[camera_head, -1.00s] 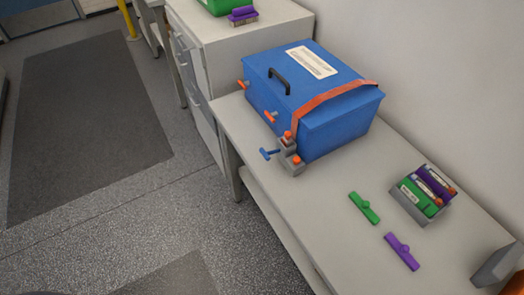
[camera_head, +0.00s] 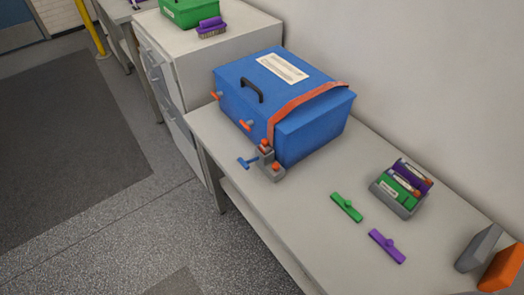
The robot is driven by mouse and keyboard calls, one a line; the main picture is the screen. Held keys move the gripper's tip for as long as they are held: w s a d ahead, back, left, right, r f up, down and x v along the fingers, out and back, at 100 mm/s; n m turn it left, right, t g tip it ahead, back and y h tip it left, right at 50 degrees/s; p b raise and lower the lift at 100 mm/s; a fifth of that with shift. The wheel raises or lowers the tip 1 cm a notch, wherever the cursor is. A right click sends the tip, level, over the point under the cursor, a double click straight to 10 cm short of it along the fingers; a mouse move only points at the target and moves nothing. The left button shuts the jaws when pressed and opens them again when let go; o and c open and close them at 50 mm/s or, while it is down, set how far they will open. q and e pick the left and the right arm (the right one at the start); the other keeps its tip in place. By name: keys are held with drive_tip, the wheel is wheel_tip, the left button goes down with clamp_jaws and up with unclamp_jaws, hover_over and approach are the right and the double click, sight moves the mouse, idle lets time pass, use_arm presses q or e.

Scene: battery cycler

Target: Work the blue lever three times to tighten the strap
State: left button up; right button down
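The blue lever (camera_head: 248,162) sticks out to the left from a grey ratchet block (camera_head: 271,168) with orange knobs. The block stands on the bench at the front corner of a blue box (camera_head: 312,132). The orange strap (camera_head: 305,97) runs over the lid of the box and down its front towards the block. How tight the strap is cannot be told. Neither of my grippers shows in the head view.
The bench (camera_head: 285,225) carries a green clip (camera_head: 346,207), a purple clip (camera_head: 387,246) and a grey tray (camera_head: 393,203) of markers. A grey and an orange piece (camera_head: 503,268) stand at the right end. Drawers (camera_head: 165,95) stand to the left. Floor in front is clear.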

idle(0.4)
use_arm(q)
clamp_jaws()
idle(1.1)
